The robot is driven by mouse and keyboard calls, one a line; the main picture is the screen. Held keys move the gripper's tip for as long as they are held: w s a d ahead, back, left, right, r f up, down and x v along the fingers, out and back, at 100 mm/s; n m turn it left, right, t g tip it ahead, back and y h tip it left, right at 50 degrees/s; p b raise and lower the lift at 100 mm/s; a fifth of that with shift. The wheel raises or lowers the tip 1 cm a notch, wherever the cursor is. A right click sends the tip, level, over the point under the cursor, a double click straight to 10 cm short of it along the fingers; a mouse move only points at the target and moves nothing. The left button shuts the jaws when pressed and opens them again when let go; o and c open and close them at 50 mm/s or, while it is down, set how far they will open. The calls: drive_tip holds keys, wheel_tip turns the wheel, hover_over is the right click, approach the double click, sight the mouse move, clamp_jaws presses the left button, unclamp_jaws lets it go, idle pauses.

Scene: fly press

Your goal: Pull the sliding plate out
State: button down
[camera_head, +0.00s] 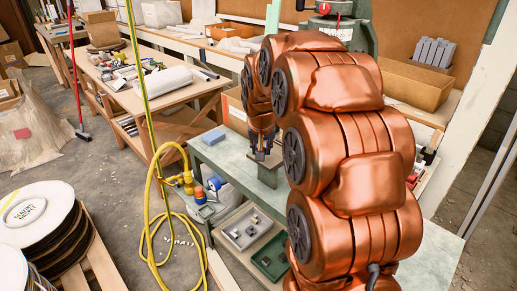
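The fly press (352,32) is a grey-green machine at the top, behind my copper-coloured arm, which hides most of it. A small grey-green block (267,176) stands at the bench edge, directly under my gripper; I cannot tell whether it is the sliding plate or part of the press. No other plate is clearly visible. My gripper (260,155) points down, with its dark fingers at or just above this block. The fingers are too small to tell whether they are open, shut, or touching it.
The grey-green bench (218,157) carries a blue block (213,137). A grey tray (229,244) and a green tray (258,266) sit on its lower shelf. A yellow hose (147,225) loops on the floor to the left. A wooden worktable (203,88) stands behind it.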

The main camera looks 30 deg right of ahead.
drive_tip(key=c, duration=0.9)
unclamp_jaws()
drive_tip(key=v, duration=1.2)
drive_tip(key=s+a+f+n+g+y+p, duration=0.1)
drive_tip(key=s+a+f+n, duration=0.1)
drive_tip(key=s+a, duration=0.4)
drive_tip(key=s+a+f+n+g+p, duration=0.2)
drive_tip(key=s+a+f, duration=0.2)
drive_tip(key=s, duration=0.9)
drive_tip(key=s+a+f+n+g+y+p, duration=0.1)
drive_tip(key=s+a+f+n+g+p, duration=0.1)
drive_tip(key=s+a, duration=0.7)
drive_tip(key=shift+s+a+f+n+y, duration=0.2)
drive_tip(key=shift+s+f+n+y, duration=0.1)
drive_tip(key=shift+s+f+n, duration=0.4)
